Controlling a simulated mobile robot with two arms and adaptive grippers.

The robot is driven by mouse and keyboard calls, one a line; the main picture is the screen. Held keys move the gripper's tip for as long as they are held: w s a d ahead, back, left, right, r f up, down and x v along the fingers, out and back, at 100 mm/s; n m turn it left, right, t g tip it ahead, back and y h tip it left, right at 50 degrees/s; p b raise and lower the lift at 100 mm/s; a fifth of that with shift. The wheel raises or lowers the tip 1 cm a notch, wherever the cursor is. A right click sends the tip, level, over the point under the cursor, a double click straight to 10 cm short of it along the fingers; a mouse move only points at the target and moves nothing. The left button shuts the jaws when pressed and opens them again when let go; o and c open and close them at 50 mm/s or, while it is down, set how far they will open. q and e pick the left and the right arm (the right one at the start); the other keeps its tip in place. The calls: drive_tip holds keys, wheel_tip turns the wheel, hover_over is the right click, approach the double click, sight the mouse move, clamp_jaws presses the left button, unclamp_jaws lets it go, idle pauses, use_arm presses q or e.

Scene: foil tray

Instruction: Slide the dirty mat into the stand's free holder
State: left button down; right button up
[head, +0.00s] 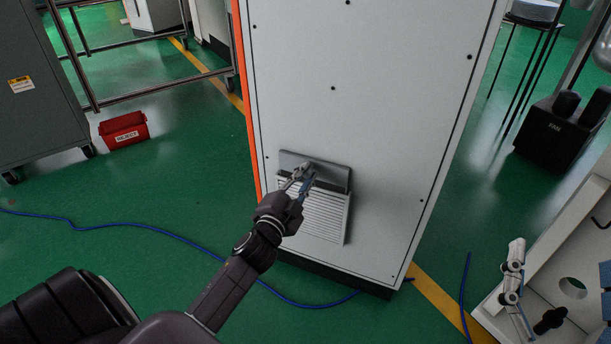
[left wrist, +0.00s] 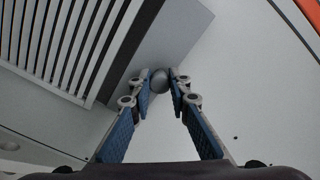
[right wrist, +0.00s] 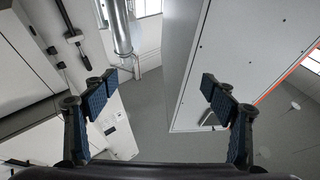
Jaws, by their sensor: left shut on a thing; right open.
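My left gripper (head: 303,178) is shut on a round grey knob (left wrist: 159,80), at a grey panel (head: 330,174) above the slatted vent (head: 325,212) on the pale cabinet. The slats also show at upper left in the left wrist view (left wrist: 62,45). My right gripper (right wrist: 171,80) is open, with nothing between its fingers in the right wrist view. I cannot make out the dirty mat or the stand's free holder in these views.
The tall cabinet (head: 350,95) fills the middle. A red bin (head: 123,130) stands at left, and a black box (head: 555,130) at right. A white unit with a round hole (head: 540,262) is at lower right. A blue cable (head: 190,240) crosses the green floor.

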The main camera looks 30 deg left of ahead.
wheel_tip(320, 180, down, 8)
drive_tip(key=w+g+h+p, duration=0.1)
drive_tip(key=g+h, duration=0.1)
drive_tip(key=g, duration=0.2)
drive_tip(key=shift+w+d+f, duration=0.15)
drive_tip(key=shift+w+d, duration=0.15)
idle(1.1)
drive_tip(key=shift+p, duration=0.3)
